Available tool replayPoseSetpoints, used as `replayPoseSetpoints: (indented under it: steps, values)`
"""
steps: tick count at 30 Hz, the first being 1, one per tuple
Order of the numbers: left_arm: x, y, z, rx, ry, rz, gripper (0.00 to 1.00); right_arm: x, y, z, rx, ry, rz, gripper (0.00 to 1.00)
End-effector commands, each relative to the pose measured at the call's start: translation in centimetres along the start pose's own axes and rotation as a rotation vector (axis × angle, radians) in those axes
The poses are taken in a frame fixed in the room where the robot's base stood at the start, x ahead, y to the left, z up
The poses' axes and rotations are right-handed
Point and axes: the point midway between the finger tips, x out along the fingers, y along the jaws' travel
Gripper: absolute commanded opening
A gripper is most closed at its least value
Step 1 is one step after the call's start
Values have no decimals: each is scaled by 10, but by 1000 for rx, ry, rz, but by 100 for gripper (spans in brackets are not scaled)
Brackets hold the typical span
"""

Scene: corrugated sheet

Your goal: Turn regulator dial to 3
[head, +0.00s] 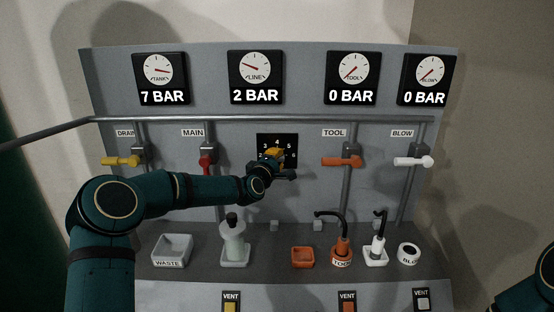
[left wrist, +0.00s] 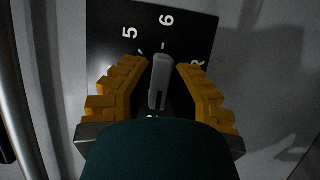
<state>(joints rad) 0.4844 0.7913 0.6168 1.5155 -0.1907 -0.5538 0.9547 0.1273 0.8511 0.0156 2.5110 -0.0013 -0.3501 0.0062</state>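The regulator dial is a black numbered plate (head: 262,138) in the middle of the panel. Its grey knob (left wrist: 160,82) shows in the left wrist view. The knob's upper end lies by the tick under 6, and a dark line marks its lower end, where a number is mostly hidden. My left gripper (head: 275,157) is in front of the dial; in the left wrist view its orange fingers (left wrist: 161,68) stand open on either side of the knob, with gaps showing. The LINE gauge (head: 256,68) reads 2 BAR. My right gripper is out of view.
A red MAIN lever (head: 206,164) is left of the dial and an orange TOOL lever (head: 341,161) is right. A horizontal pipe (head: 290,120) runs above the dial. Below, a shelf holds a WASTE tray (head: 172,250), a bottle (head: 233,245) and hose fittings (head: 341,249).

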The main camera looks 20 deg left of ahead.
Motion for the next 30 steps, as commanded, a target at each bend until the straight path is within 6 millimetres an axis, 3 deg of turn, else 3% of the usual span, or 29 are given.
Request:
replayPoseSetpoints:
  steps: [11, 30]
  values:
    - [0, 3, 0, 69, 0, -24, 0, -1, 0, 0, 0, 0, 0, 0]
    - [1, 6, 2, 529, 0, -213, 0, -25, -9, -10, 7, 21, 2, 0]
